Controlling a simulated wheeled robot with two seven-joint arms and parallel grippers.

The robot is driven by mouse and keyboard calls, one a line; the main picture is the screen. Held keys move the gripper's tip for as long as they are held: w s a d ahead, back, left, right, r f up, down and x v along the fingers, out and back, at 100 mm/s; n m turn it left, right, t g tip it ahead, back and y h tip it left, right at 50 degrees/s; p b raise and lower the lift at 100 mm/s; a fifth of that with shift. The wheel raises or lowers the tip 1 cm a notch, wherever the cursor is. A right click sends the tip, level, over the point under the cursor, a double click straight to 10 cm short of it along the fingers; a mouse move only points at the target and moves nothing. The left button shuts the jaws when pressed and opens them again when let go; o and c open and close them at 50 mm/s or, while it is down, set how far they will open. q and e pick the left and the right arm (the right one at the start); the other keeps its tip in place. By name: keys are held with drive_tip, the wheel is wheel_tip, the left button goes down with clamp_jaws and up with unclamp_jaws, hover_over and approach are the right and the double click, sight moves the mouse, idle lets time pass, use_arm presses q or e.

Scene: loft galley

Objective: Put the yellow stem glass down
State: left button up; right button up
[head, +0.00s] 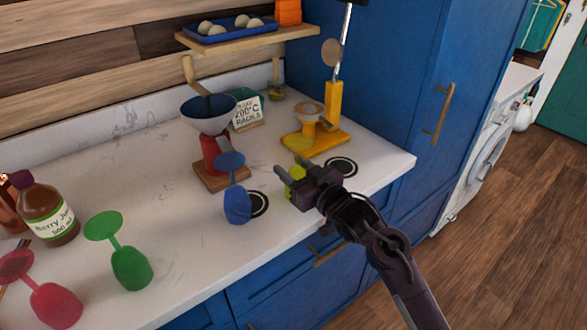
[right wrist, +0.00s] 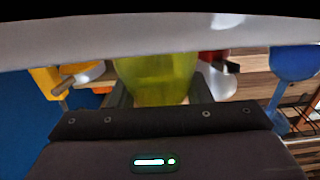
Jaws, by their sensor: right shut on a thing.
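The yellow stem glass (head: 295,178) is upside down over the counter near its front edge, with its round foot (head: 297,143) on top. My right gripper (head: 292,187) is shut on its bowl, and the fingers hide part of it. In the right wrist view the yellow bowl (right wrist: 155,80) fills the space between the fingers. I cannot tell whether its rim touches the counter. A blue stem glass (head: 237,204) stands inverted to its left, beside a black ring mark (head: 258,204). Another black ring (head: 343,166) lies to the right. My left gripper is not in view.
Green (head: 131,268) and red (head: 55,304) inverted glasses and a juice bottle (head: 47,212) are at left. The counter (head: 180,245) is clear between the green and blue glasses.

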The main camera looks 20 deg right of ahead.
drive_tip(key=shift+f, duration=0.1)
drive_tip(key=o, duration=1.1)
drive_tip(key=shift+c, duration=0.2)
drive_tip(key=shift+s+d, duration=0.1)
drive_tip(key=shift+s, duration=0.15)
drive_tip(key=b+v, duration=0.1)
drive_tip(key=v, duration=1)
drive_tip(key=shift+s, duration=0.25)
